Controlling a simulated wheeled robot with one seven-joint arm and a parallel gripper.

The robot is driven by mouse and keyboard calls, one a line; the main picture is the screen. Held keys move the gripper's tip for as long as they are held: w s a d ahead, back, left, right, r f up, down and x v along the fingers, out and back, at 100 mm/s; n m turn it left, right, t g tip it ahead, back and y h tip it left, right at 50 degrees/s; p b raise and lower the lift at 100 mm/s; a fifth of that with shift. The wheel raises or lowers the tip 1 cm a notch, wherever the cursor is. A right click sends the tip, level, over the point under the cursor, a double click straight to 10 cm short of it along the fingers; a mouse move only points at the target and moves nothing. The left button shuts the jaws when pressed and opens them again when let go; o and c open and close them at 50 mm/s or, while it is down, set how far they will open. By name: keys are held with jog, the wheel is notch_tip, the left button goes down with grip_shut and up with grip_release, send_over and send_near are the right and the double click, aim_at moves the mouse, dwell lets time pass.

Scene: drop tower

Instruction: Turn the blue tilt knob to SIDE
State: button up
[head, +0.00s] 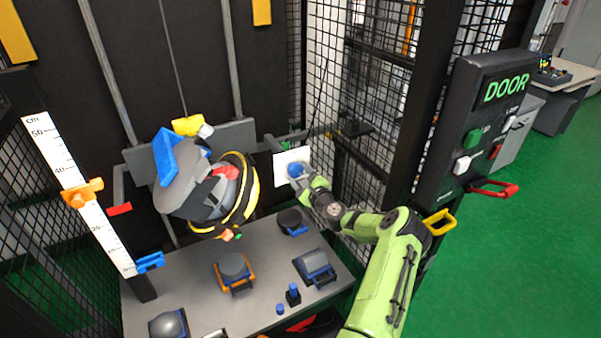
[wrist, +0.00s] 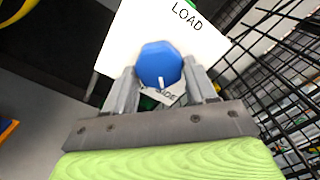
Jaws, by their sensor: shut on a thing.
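The blue tilt knob (head: 295,169) sits on a white plate (head: 283,158) at the back right of the drop tower. In the wrist view the knob (wrist: 158,62) is a blue faceted cap. A small white mark on its lower edge points down toward a label that reads SIDE (wrist: 166,95), partly hidden by my gripper. The word LOAD (wrist: 186,16) stands at the plate's upper right. My gripper (head: 300,178) is shut on the knob, with one finger on each side of it.
A grey and black dummy part with a yellow-edged ring (head: 240,195) hangs left of my gripper. Below is a grey table (head: 200,270) with several blue-trimmed fixtures. Wire mesh (wrist: 275,75) stands close on the right. A DOOR panel (head: 480,120) with handles is farther right.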

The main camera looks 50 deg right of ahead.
jog(key=shift+f+m, duration=0.15)
jog(key=shift+m, duration=0.35)
jog(key=o, duration=1)
jog(key=p+v, duration=0.1)
jog(key=v, duration=1.4)
jog(key=shift+s+a+p, duration=0.1)
jog(key=shift+s+p, duration=0.2)
jog(key=shift+s, duration=0.05)
